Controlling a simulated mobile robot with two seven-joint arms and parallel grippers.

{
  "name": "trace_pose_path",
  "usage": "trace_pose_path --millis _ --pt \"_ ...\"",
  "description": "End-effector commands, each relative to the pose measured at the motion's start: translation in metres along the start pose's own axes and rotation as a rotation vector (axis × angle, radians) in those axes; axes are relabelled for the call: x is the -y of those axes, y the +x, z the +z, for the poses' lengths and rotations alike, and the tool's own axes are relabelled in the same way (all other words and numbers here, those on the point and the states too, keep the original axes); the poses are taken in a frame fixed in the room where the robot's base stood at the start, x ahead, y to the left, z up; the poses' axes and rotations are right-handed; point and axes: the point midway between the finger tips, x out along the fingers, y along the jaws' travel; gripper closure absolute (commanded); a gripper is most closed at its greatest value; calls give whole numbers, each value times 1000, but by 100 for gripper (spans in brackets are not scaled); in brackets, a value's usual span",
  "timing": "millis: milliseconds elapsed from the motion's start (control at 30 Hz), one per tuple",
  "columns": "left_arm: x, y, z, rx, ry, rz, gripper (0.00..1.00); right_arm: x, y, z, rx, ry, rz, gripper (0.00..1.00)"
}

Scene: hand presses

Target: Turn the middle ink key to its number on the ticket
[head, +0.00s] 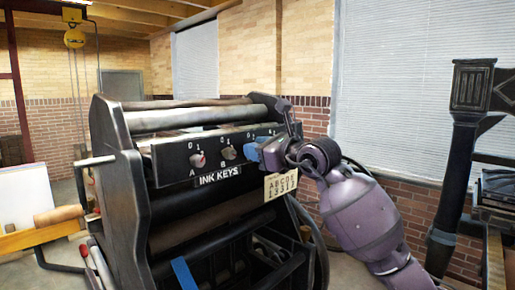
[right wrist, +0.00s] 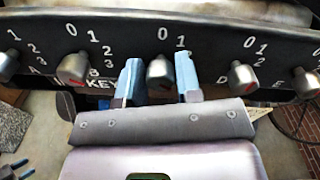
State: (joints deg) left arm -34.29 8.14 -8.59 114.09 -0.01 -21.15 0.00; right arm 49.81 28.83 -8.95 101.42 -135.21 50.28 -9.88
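The ink key bar (head: 215,150) on the press carries a row of grey keys with white numbers. The middle ink key (right wrist: 160,68) shows in the right wrist view, with 0 and 1 printed above it and a red mark on its lower part. My right gripper (right wrist: 158,78) has its blue fingers on either side of this key, apart, with the key between them; no firm grip shows. In the head view the right gripper (head: 260,152) hides the middle key. The ticket (head: 280,186) hangs below the bar; its numbers are too small to read surely. My left gripper is out of view.
Neighbouring keys stand close on both sides: key B (right wrist: 75,68) to the left and key D (right wrist: 243,76) to the right. The press's dark side frame (head: 122,185) rises at left. Another dark machine (head: 465,140) stands at far right.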

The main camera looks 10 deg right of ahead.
Motion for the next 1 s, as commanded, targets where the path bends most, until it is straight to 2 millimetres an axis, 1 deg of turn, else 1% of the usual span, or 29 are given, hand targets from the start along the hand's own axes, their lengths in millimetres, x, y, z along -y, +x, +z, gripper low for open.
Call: trace_pose_path --millis 33,100,133,400,533,667,900,1000 --pt "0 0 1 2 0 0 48 0 0 0 -1 0 0 60" --pt "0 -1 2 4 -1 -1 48 0 0 0 0 0 0 49" --pt "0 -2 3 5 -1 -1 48 0 0 0 0 0 0 48" --pt "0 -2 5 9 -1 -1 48 0 -1 1 2 -2 -1 48" --pt "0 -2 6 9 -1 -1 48 1 -10 0 1 -2 -1 48" --pt "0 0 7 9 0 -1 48 0 -29 0 2 -3 -2 48" --pt "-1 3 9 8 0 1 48 0 -73 -1 0 -3 -1 48" --pt "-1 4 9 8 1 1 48 0 -88 -1 1 -2 -2 48"
